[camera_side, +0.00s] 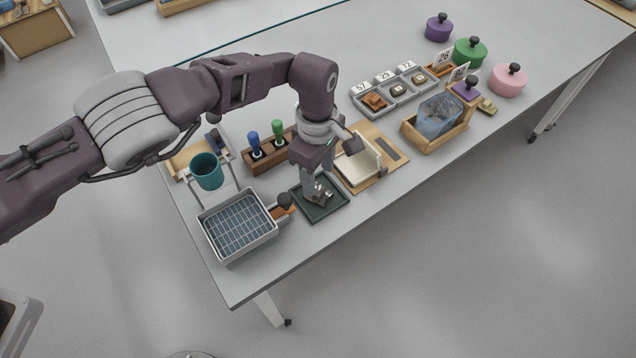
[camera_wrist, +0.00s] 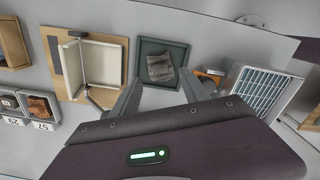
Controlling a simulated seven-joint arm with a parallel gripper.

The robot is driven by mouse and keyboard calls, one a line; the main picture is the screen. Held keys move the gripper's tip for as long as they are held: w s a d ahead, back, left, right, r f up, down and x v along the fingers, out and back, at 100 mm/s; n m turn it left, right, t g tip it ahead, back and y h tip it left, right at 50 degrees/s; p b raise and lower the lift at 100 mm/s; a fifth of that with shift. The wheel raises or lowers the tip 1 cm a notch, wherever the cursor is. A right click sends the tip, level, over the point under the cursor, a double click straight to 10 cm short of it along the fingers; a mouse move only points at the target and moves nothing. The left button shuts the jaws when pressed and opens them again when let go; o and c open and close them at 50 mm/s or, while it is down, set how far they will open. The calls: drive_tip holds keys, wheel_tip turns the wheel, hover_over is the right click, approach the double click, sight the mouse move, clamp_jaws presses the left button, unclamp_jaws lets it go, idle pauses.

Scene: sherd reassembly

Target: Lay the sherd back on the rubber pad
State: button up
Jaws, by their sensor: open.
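A grey-brown curved sherd (camera_wrist: 160,67) lies on the dark green square pad (camera_wrist: 177,49), which has a raised rim. The pad also shows in the side view (camera_side: 334,209), under my gripper (camera_side: 317,190). In the wrist view my gripper (camera_wrist: 160,85) is open, with its fingers apart at the near edge of the pad, one on each side of the sherd's line. Nothing shows between the fingers. In the side view the fingers partly hide the sherd, and I cannot tell whether they touch it.
A wire-rack basin (camera_side: 239,226) stands left of the pad. A wooden board with a cream hinged piece (camera_side: 357,170) stands right. Behind is a wooden block with blue and green handles (camera_side: 268,156).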

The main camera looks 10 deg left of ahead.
sight(317, 190)
wheel_tip(317, 190, up, 7)
drive_tip(key=shift+f, duration=0.15)
drive_tip(key=shift+a, duration=0.1)
drive_tip(key=a+r+m+t+h, duration=0.1)
drive_tip(key=a+r, duration=0.8)
drive_tip(key=r, duration=0.3)
drive_tip(key=a+r+m+h, duration=0.1)
drive_tip(key=a+r+m, duration=0.1)
drive_tip(key=a+r, duration=0.8)
drive_tip(key=s+a+r+m+t, duration=0.1)
drive_tip(key=s+a+r+m, duration=0.3)
drive_tip(key=s, duration=0.4)
drive_tip(key=s+a+r+m+t, duration=0.2)
drive_tip(key=s+a+r, duration=0.3)
drive_tip(key=s, duration=0.4)
drive_tip(key=s+a+f+m+y, duration=0.1)
drive_tip(key=s+a+f+m, duration=0.1)
drive_tip(key=s, duration=0.3)
drive_tip(key=s+a+f+m+t+y, duration=0.1)
drive_tip(key=s+a+f+m, duration=0.1)
drive_tip(key=s, duration=0.3)
drive_tip(key=shift+s+a+f+m+t, duration=0.3)
drive_tip(key=shift+s+a+f, duration=0.05)
drive_tip(key=shift+a+f, duration=0.45)
drive_tip(key=shift+c, duration=0.2)
